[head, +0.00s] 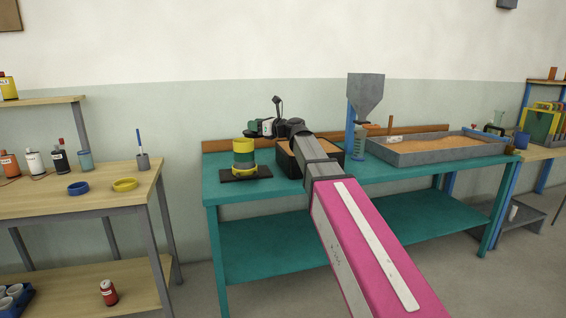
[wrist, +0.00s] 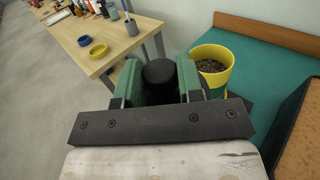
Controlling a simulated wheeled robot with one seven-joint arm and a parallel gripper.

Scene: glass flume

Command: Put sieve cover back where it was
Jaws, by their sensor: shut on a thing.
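The sieve stack (head: 243,160) is a green and yellow cylinder on a dark base at the left end of the teal bench. In the wrist view, the yellow sieve (wrist: 226,84) is open at the top, with dark grains inside. My gripper (head: 257,128) is above and slightly right of the stack in the head view. In the wrist view, my gripper (wrist: 160,78) has its green fingers shut on a dark round piece, apparently the sieve cover (wrist: 160,71). The stack is right of the fingers there. The piece's lower side is hidden.
A dark box of sand (head: 287,161) stands right of the stack, partly behind my arm. A grey hopper (head: 366,95) and a long sand tray (head: 430,152) are farther right. A wooden table (head: 100,191) at left carries a blue ring (head: 78,188) and a yellow ring (head: 125,185).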

